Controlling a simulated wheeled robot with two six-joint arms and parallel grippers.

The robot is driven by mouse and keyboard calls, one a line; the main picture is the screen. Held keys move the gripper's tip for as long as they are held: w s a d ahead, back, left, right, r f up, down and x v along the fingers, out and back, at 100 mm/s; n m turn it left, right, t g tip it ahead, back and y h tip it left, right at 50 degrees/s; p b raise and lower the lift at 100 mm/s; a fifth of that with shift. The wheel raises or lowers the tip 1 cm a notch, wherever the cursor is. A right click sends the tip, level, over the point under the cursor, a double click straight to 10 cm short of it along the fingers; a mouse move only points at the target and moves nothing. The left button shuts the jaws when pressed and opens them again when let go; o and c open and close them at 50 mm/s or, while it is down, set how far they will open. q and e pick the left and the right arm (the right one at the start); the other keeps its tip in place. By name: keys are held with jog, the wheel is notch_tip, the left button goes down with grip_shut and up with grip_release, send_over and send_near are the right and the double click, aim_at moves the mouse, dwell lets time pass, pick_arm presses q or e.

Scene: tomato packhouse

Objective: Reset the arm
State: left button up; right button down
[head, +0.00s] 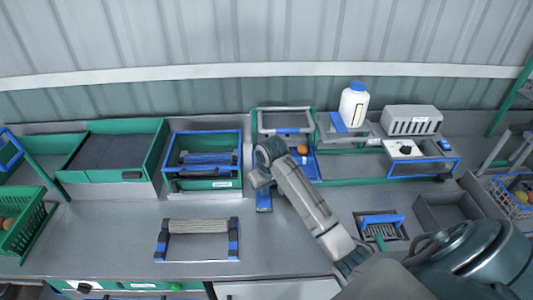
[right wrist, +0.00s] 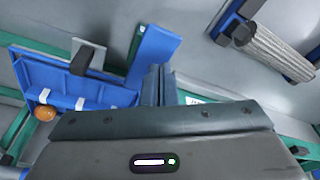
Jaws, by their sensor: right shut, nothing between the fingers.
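My right arm reaches in from the lower right of the head view, over the bench. Its right gripper (head: 258,180) is above the middle of the bench, partly hidden by my own wrist. In the right wrist view the two fingers (right wrist: 160,85) are pressed together with nothing between them. A blue bar-shaped part (head: 264,200) lies just below the gripper in the head view. It also shows beside the fingertips in the right wrist view (right wrist: 153,55); I cannot tell whether they touch. My left gripper is not in view.
An orange tomato (head: 302,149) rests by a blue tray (head: 312,168). A roller frame (head: 162,240) stands front left. A green-and-blue bin (head: 207,133), a white bottle (head: 353,104) and a grey vented box (head: 411,120) stand behind. The bench front (head: 110,225) is clear at left.

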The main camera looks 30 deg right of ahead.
dwell(0.4)
jog(key=s+a+f, duration=0.4)
jog(key=s, duration=0.5)
jog(key=s+a+r+n+t, duration=0.1)
jog(key=s+a+r, duration=0.15)
jog(key=s, duration=0.95)
jog(key=s+a+r+t, duration=0.1)
jog(key=s+a, duration=0.2)
jog(key=s, duration=0.8)
jog(key=d+f+g+h+b, duration=0.2)
jog(key=f+b, duration=0.6)
jog(key=f, duration=2.8)
jog(key=s+f+b, duration=0.2)
jog(key=s+f, duration=0.4)
jog(key=f, duration=0.3)
jog(key=s+d+f+b, duration=0.1)
jog(key=s+f+b, duration=0.1)
jog(key=s+f, duration=0.4)
jog(key=s+d+f+g+y+b, duration=0.1)
jog(key=s+f, duration=0.5)
jog(key=f, duration=0.7)
jog(key=shift+s+d+f+b, duration=0.2)
jog(key=shift+s+f+b, duration=0.1)
jog(key=shift+b, duration=0.45)
